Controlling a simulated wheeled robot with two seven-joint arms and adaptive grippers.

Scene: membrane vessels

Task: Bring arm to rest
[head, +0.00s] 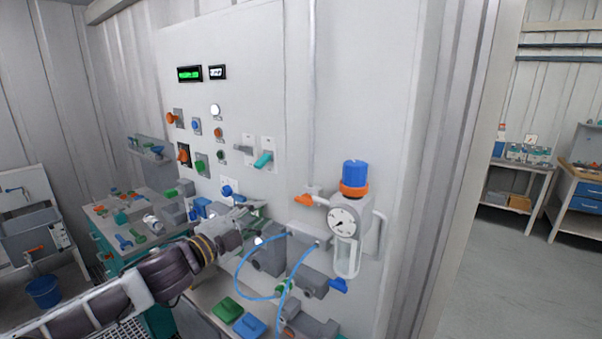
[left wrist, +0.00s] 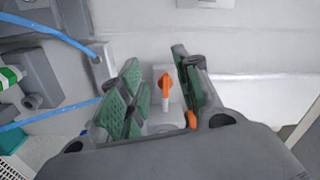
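My left arm comes in from the lower left of the head view, with its left gripper (head: 257,213) in front of the wall panel. In the left wrist view the two green-padded fingers of the left gripper (left wrist: 156,62) stand apart with nothing held between them. An orange lever (left wrist: 167,84) on a pale stem shows in the gap between the fingers, beyond them; I cannot tell its distance. My right gripper is in neither view.
A grey panel (head: 245,80) carries buttons and knobs. Right of the gripper are an orange-handled valve (head: 306,200) and a gauge with a blue-topped regulator (head: 345,215). A blue hose (head: 241,281) loops below the gripper. A cluttered bench (head: 92,200) stands left.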

